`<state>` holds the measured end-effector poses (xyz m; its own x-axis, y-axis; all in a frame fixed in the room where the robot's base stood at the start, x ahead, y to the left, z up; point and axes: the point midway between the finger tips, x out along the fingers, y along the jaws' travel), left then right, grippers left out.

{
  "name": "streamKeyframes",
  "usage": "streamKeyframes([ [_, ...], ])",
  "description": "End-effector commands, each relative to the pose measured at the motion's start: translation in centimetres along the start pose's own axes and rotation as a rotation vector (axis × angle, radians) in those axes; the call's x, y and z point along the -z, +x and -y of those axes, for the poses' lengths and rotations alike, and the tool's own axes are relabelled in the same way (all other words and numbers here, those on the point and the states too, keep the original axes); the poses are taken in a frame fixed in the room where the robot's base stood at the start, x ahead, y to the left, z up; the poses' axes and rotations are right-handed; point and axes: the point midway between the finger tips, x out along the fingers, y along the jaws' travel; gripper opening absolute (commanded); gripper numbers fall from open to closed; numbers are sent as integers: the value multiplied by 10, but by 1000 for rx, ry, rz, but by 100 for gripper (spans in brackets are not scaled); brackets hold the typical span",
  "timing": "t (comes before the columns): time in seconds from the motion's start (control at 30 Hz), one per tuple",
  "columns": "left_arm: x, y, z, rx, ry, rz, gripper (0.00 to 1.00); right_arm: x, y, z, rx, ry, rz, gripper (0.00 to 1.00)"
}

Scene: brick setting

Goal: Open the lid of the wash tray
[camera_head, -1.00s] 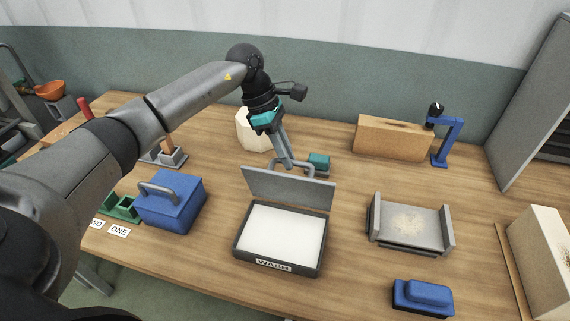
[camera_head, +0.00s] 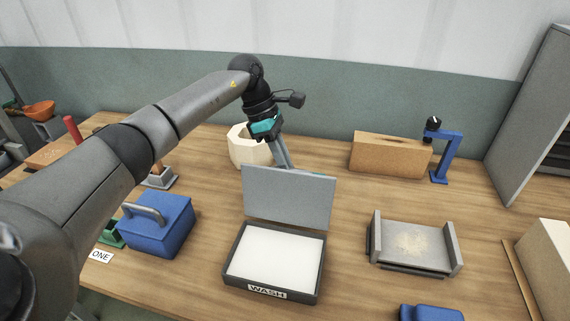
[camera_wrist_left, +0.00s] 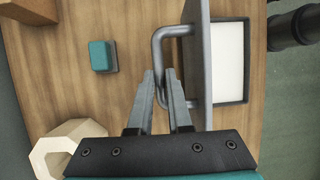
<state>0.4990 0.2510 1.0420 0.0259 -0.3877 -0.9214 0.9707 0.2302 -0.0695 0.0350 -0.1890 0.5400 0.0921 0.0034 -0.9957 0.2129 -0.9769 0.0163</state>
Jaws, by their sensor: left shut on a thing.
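The wash tray (camera_head: 267,293) is a dark shallow box with a white inside and a "WASH" label on its front. Its grey lid (camera_head: 288,198) stands nearly upright along the tray's back edge. In the left wrist view the lid (camera_wrist_left: 199,60) shows nearly edge-on, with its grey loop handle (camera_wrist_left: 158,42) on the outer side. My left gripper (camera_wrist_left: 160,74) is shut on the handle, one finger on each side of the bar. In the head view my left gripper (camera_head: 281,158) comes down behind the lid, which hides its fingertips and the handle.
A teal block (camera_wrist_left: 102,54) stands behind the lid. A blue box (camera_head: 160,225) stands left of the tray, and a grey cradle (camera_head: 412,246) stands to the right. Bare table lies between tray and cradle.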

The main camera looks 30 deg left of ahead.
Motion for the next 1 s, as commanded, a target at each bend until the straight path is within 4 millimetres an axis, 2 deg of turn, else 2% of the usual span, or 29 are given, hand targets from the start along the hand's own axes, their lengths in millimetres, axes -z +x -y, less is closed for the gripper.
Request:
streamKeyframes([
  [0.13,3,3,1,6,-4,-8,0,0,0,0,0,0,1,50],
  [0.17,3,3,1,6,-4,-8,19,0,0,0,0,0,1,50],
  [0.4,1,1,1,2,-2,-3,46,-1,0,0,0,0,1,50],
  [0.67,0,-1,0,-1,0,-1,47,-1,0,0,0,0,1,50],
  [0.77,0,-7,-1,-3,0,-1,47,-1,0,0,0,0,1,50],
  [0.87,0,-21,-1,-5,0,0,47,-1,0,0,0,0,1,50],
  [1.0,0,-53,-1,-7,-1,0,47,-1,-1,0,0,0,1,50],
])
